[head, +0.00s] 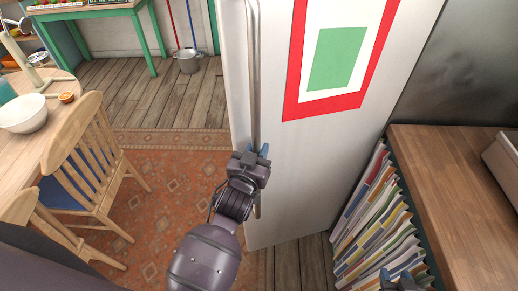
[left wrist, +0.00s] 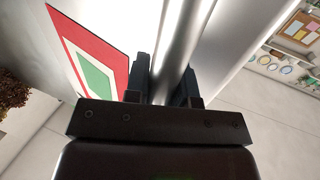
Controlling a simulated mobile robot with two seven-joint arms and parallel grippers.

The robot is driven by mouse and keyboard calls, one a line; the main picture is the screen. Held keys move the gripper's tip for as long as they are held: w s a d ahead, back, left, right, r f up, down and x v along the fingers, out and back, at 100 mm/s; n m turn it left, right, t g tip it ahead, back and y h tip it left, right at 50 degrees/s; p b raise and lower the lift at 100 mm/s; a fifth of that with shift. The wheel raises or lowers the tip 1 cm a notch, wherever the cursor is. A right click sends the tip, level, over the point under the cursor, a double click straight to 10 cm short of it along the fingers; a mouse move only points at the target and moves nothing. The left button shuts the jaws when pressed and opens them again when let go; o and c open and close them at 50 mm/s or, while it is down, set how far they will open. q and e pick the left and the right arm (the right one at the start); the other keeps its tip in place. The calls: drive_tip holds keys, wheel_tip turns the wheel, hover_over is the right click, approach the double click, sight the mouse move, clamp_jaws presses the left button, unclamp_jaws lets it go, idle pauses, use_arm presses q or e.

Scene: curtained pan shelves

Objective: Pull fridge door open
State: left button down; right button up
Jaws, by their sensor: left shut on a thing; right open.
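The white fridge door (head: 310,170) stands upright in the middle of the head view, with a red, white and green poster (head: 340,60) on its face. A long vertical metal handle (head: 254,75) runs along its left side. My left gripper (head: 259,152) is shut on the lower part of this handle. In the left wrist view the handle (left wrist: 175,50) passes between the two fingers of the left gripper (left wrist: 168,78). I cannot tell whether the door is ajar. My right gripper (head: 400,278) shows only partly at the bottom right edge, open and away from the door.
A wooden counter (head: 440,180) with files or magazines (head: 375,225) on its side stands right of the fridge. Wooden chairs (head: 90,160) and a round table with a white bowl (head: 22,114) are at left. A rug (head: 165,200) covers clear floor between. A bucket (head: 187,62) stands behind.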

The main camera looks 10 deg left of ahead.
use_arm(q)
drive_tip(key=shift+s+a+f+y, duration=0.15)
drive_tip(key=shift+a+f+y, duration=0.15)
drive_tip(key=shift+a, duration=0.25)
drive_tip(key=c, duration=1.4)
unclamp_jaws()
drive_tip(key=o, duration=0.4)
drive_tip(key=shift+s+a+r, duration=0.15)
drive_tip(key=shift+s+a, duration=0.1)
drive_tip(key=shift+a, duration=0.05)
drive_tip(key=shift+w+d, duration=0.1)
drive_tip(key=shift+d, duration=0.05)
drive_tip(key=shift+d+r, duration=0.1)
drive_tip(key=s, duration=0.7)
drive_tip(key=s+a+b, duration=0.1)
drive_tip(key=s, duration=0.2)
drive_tip(key=shift+s+a, duration=0.1)
drive_tip(key=shift+s, duration=0.3)
